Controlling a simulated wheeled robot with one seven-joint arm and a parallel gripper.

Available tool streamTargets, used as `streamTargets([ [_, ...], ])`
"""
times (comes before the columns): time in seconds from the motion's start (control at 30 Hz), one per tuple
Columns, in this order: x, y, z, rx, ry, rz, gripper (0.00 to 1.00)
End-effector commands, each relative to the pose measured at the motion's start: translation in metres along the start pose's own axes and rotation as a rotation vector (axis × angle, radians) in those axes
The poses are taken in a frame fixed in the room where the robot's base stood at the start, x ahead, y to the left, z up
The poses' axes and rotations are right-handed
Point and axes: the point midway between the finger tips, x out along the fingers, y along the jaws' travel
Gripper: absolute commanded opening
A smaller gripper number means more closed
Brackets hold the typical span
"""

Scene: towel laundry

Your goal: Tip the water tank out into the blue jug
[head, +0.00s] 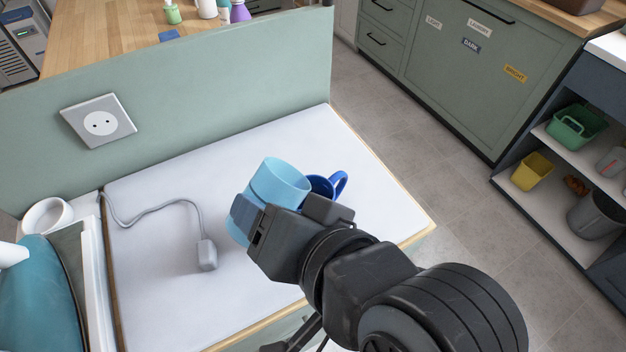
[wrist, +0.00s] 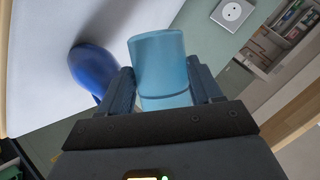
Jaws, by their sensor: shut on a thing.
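My gripper (head: 290,213) is shut on a light-blue cylindrical tank (head: 279,182), held above the white board and looking tilted in the head view. In the wrist view the tank (wrist: 160,68) sits between the two fingers (wrist: 161,88). The dark blue jug (head: 322,186) stands on the board just right of the tank, its handle to the right; my gripper partly hides it. The jug also shows in the wrist view (wrist: 92,68), left of the tank. I cannot tell whether any water is in either.
A grey cable with a plug-like end (head: 207,254) lies on the white board (head: 160,300). A green panel with a socket (head: 99,122) stands behind. A white ring-shaped item (head: 47,216) and a teal object (head: 45,285) are at the left. The board's far right is clear.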

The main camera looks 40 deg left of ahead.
Motion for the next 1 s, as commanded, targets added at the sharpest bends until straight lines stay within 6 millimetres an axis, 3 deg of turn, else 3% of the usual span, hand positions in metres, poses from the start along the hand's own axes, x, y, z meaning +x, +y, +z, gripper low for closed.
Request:
streamTargets([
  [0.43, -0.001, -0.001, -0.003, 0.215, -0.104, -0.091, 0.32],
  [1.0, -0.006, -0.005, -0.009, 0.351, -0.171, -0.146, 0.32],
])
